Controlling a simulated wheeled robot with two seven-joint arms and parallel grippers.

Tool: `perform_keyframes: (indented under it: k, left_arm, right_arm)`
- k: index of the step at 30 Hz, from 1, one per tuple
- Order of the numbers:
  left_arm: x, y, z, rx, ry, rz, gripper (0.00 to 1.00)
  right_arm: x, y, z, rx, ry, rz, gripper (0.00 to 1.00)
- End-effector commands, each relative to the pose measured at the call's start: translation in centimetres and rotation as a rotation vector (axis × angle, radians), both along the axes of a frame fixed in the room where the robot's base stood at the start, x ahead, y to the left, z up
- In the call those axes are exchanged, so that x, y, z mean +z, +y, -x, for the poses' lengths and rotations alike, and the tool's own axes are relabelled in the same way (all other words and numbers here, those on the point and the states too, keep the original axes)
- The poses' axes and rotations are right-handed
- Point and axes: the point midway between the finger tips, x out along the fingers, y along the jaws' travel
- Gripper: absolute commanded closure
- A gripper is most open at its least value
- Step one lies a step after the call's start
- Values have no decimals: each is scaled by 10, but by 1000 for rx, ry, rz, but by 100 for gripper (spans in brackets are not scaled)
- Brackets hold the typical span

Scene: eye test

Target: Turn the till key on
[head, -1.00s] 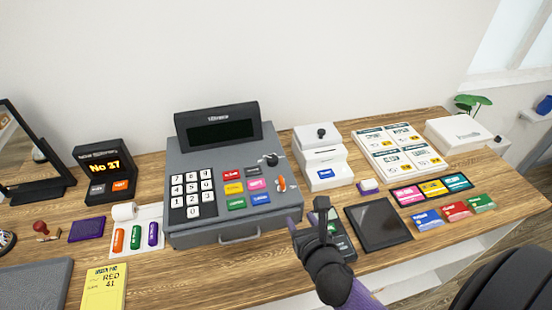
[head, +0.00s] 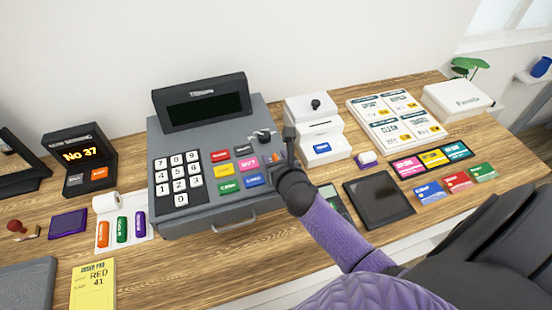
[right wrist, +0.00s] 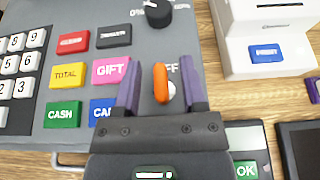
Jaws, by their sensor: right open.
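The till (head: 160,140) is a grey cash register with a dark display, on the wooden counter. Its orange key (right wrist: 161,84) is at the panel's right side and stands lengthwise in the right wrist view, next to a partly hidden "OFF" label. In the head view only a bit of the key (head: 276,157) shows beside my gripper. My right gripper (right wrist: 160,66) is open, with one purple finger on each side of the key and a gap to both. It also shows in the head view (head: 290,140). My left gripper is out of view.
A black knob (right wrist: 157,13) sits just beyond the key. Coloured buttons such as the pink GIFT button (right wrist: 111,70) lie left of it. A white printer (head: 319,140) stands right of the till. A card terminal (right wrist: 247,150) and dark tablet (head: 379,200) lie nearby.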

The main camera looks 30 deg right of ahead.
Motion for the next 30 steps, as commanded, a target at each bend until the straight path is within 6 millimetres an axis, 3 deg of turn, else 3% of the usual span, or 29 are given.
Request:
perform_keyframes:
  k: [5,12,30]
  left_arm:
    - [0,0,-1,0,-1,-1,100]
    - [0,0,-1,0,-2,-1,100]
    - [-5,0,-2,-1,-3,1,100]
  right_arm:
    - [0,0,0,0,0,0,49]
    - [0,0,0,0,0,-1,100]
    - [0,1,0,-99,-2,-3,100]
